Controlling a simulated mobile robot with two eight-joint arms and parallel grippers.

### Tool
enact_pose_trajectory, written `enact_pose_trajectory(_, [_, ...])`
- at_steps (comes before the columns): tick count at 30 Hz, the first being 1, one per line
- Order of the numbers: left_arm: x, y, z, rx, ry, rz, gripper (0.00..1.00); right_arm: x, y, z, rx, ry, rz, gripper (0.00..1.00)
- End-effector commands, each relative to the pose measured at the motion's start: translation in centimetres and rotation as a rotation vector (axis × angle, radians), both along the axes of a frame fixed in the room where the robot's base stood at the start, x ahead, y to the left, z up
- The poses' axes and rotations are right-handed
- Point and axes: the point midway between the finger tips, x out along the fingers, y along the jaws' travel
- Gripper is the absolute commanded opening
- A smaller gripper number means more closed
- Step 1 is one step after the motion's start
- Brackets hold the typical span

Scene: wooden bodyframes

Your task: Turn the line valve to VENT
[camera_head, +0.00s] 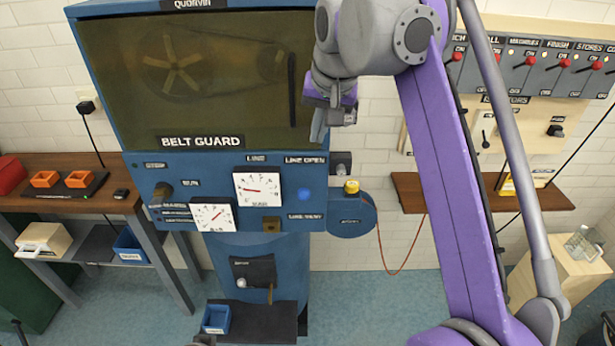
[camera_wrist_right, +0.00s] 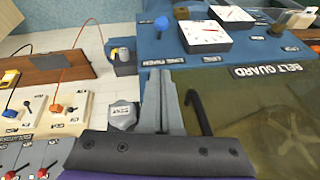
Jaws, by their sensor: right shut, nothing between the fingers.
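A blue round knob (camera_head: 305,195) sits on the right of the blue cabinet's front panel, between a "LINE OPEN" label (camera_head: 305,160) and a lower label too small to read surely. The knob also shows in the right wrist view (camera_wrist_right: 162,24). I cannot tell whether it is the line valve, or its setting. A grey lettered part (camera_wrist_right: 123,115) lies beside the fingers in that view; its text is unclear. My right gripper (camera_head: 319,125) is shut and empty, in front of the cabinet's right edge, above the panel and apart from the knob. My left gripper is not in view.
The belt guard window (camera_head: 190,75) with a dark vertical handle (camera_head: 292,90) is close left of my right gripper. Two white dials (camera_head: 257,186) are on the panel. A yellow-topped part (camera_head: 351,187) sticks out at the cabinet's right. A wooden shelf (camera_head: 405,190) stands farther right.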

Motion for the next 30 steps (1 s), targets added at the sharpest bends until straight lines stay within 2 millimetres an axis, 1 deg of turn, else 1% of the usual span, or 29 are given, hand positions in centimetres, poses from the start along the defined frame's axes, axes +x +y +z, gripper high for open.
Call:
enact_pose_trajectory(4, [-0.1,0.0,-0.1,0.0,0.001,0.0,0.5,0.1,0.0,-0.2,0.0,0.0,0.0,0.0])
enact_pose_trajectory(8, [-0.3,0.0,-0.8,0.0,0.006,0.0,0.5,0.5,0.1,-1.4,0.0,0.001,0.0,0.0])
enact_pose_trajectory(11, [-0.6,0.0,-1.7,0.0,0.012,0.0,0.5,1.1,0.4,-3.2,0.0,0.001,0.0,0.0])
enact_pose_trajectory(15, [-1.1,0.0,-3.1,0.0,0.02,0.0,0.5,2.2,0.8,-6.0,-0.001,0.002,0.0,0.0])
enact_pose_trajectory(21, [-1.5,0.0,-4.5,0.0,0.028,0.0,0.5,3.7,1.3,-9.7,-0.001,0.001,0.0,0.0])
enact_pose_trajectory(25, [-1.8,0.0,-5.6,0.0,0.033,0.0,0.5,2.8,1.7,-11.5,-0.001,0.001,0.0,0.0])
enact_pose_trajectory(30, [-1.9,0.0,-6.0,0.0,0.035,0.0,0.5,2.2,2.0,-12.6,0.0,0.0,0.001,0.0])
